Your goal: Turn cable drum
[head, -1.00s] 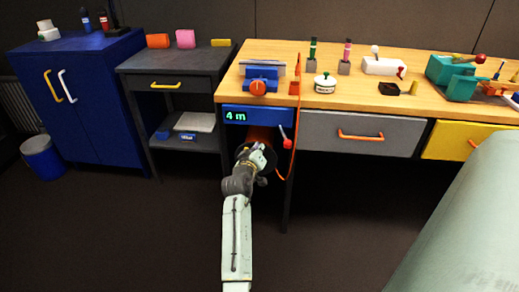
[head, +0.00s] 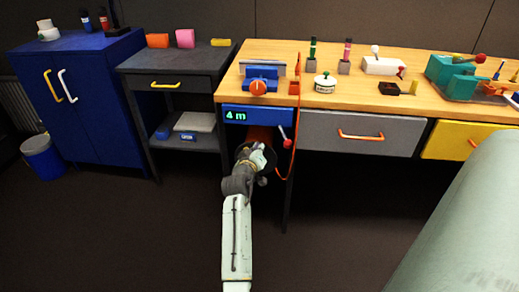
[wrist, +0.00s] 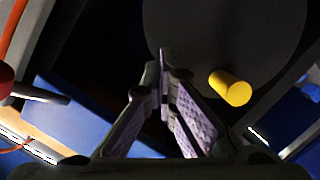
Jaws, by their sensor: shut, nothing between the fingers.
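A yellow peg (wrist: 231,88) stands out from this disc. My gripper (wrist: 165,65) is shut and empty, left of the peg and apart from it in the picture. In the head view my gripper (head: 259,156) is in front of the drum and hides much of it; the peg cannot be made out there.
An orange cable (head: 293,125) hangs down right of the drum. A red-tipped lever (head: 285,140) is close by, its red knob (wrist: 5,78) at the wrist view's left edge. A grey drawer (head: 360,137) is to the right and a dark side table (head: 175,60) to the left. The floor in front is clear.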

